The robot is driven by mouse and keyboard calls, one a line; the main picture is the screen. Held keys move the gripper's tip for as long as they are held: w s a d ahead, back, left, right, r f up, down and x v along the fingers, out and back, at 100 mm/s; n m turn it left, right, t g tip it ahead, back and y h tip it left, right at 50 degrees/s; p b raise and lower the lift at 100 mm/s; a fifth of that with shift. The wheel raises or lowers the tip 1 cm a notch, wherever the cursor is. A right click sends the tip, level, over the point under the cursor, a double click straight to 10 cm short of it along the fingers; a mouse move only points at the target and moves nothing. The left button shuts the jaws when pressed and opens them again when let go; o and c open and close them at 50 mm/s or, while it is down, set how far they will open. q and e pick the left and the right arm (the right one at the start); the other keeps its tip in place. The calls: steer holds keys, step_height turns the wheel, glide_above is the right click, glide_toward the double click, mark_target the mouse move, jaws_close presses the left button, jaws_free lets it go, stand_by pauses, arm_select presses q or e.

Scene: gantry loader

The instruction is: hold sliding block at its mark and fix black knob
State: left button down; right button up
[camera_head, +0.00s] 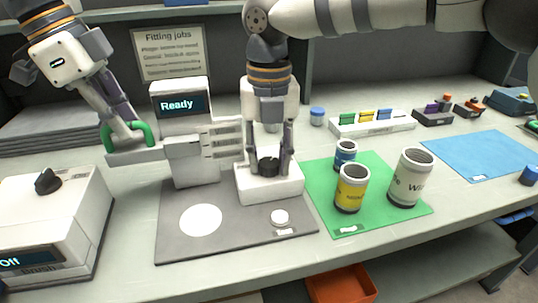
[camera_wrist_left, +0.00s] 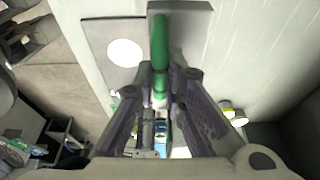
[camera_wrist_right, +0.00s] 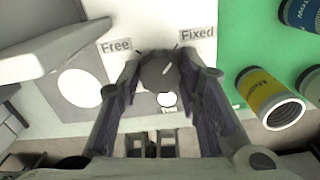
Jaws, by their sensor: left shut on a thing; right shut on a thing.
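The loader has a white tower (camera_head: 180,100) whose screen reads "Ready". At its left end a grey bar (camera_head: 132,158) carries a green handle (camera_head: 148,131). My left gripper (camera_head: 128,135) is shut on the green handle, which also shows between its fingers in the left wrist view (camera_wrist_left: 160,45). The black knob (camera_head: 268,167) sits on a white block (camera_head: 285,186) at the right of the loader. My right gripper (camera_wrist_right: 158,75) points down and is shut on the knob. Labels "Free" and "Fixed" flank the knob in the right wrist view; its pointer is hard to read.
A grey mat (camera_head: 235,240) with a white disc (camera_head: 201,219) and a small white button (camera_head: 280,217) lies in front. Cans, one yellow (camera_head: 352,188), stand on a green mat (camera_head: 318,187) at right. A white box (camera_head: 45,225) reading "Off" stands front left.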

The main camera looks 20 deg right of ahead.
mark_target(269, 161)
steer(key=shift+m, duration=0.3)
stand_by(0.4)
steer(key=o, duration=1.2)
steer(key=shift+c, duration=0.2)
steer(key=shift+r, duration=0.1)
arm_select(q)
steer(key=c, duration=1.4)
jaws_free()
arm_select(e)
step_height(269, 161, up, 12)
arm_select(q)
steer(key=shift+o, duration=0.2)
steer(key=shift+r, duration=0.1)
